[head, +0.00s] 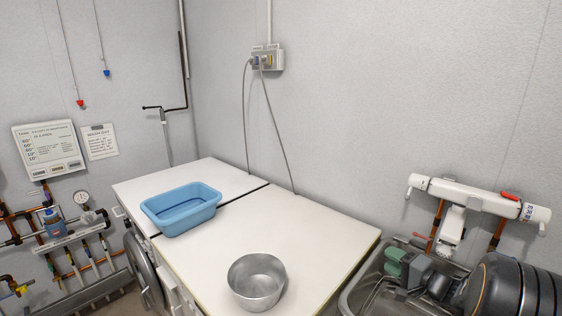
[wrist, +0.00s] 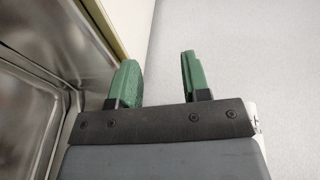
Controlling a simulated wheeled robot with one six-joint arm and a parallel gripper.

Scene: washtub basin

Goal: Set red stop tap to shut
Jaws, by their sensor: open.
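A red lever (head: 509,196) sits on top of the right part of a white horizontal wall unit (head: 478,199), above the sink at the right. It looks like the red stop tap, and its handle lies roughly along the unit. A smaller red piece (head: 421,236) shows below the unit, by the copper pipe. My gripper (head: 394,261) is over the steel sink, below and left of the red lever and apart from it. In the wrist view its green fingers (wrist: 158,60) are apart with nothing between them. The tap does not show there.
The steel sink (head: 352,296) lies under my arm; its wall is close at left in the wrist view (wrist: 30,110). White worktops (head: 325,235) hold a blue tub (head: 181,209) and a metal bowl (head: 256,282). Pipes and a gauge (head: 81,197) are at far left.

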